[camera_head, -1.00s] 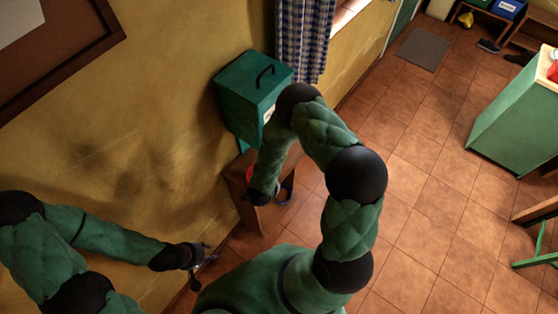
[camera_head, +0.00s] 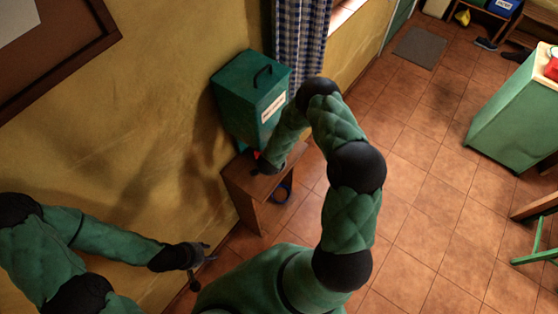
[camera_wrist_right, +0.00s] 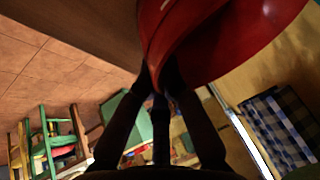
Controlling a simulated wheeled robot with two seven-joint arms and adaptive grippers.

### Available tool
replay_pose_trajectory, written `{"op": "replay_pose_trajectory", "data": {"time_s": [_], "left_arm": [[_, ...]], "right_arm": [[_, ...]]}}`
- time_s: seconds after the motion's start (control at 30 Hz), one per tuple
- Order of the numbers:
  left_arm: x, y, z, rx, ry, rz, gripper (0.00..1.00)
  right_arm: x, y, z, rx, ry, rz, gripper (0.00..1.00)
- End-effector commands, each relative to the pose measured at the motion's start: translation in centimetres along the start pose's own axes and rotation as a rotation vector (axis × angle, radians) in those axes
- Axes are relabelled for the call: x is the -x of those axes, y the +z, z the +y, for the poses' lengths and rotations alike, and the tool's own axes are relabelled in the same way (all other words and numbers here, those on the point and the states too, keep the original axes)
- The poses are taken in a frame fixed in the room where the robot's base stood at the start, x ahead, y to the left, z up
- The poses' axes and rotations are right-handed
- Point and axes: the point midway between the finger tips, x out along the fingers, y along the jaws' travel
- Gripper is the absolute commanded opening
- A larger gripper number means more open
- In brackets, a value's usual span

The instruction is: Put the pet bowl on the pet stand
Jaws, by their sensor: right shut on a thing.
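My right gripper (camera_wrist_right: 160,82) is shut on the rim of a red bowl, the pet bowl (camera_wrist_right: 235,40), which fills the top of the right wrist view. In the head view, only a bit of the red bowl (camera_head: 256,154) shows beside the right gripper (camera_head: 262,164), over the top of a small wooden table (camera_head: 240,176). I cannot tell whether the bowl touches it. A dark blue ring-shaped item (camera_head: 284,193), likely the pet stand, is low beside the table, partly hidden. My left gripper (camera_head: 207,252) is open and empty, away from these.
A green lidded box (camera_head: 240,105) with a label stands at the back of the wooden table, against the yellow wall. A checked curtain (camera_head: 298,40) hangs behind. A green counter (camera_head: 510,105) is far right. The tiled floor (camera_head: 420,190) between is clear.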

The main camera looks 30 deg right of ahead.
Motion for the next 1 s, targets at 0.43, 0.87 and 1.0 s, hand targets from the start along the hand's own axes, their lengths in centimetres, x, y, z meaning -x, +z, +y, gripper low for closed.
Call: {"op": "replay_pose_trajectory", "data": {"time_s": [0.43,0.87,1.0], "left_arm": [[-0.2,0.0,-0.1,0.0,0.0,0.0,0.4],[0.1,0.0,0.1,0.0,0.0,0.0,0.4],[0.4,0.0,0.1,0.0,0.0,0.0,0.4]], "right_arm": [[-0.2,-0.1,-0.1,-0.002,-0.003,0.003,0.32],[0.4,-0.3,-0.2,-0.002,-0.003,0.003,0.32],[2.4,-0.3,-0.3,-0.001,-0.005,0.003,0.32]]}}
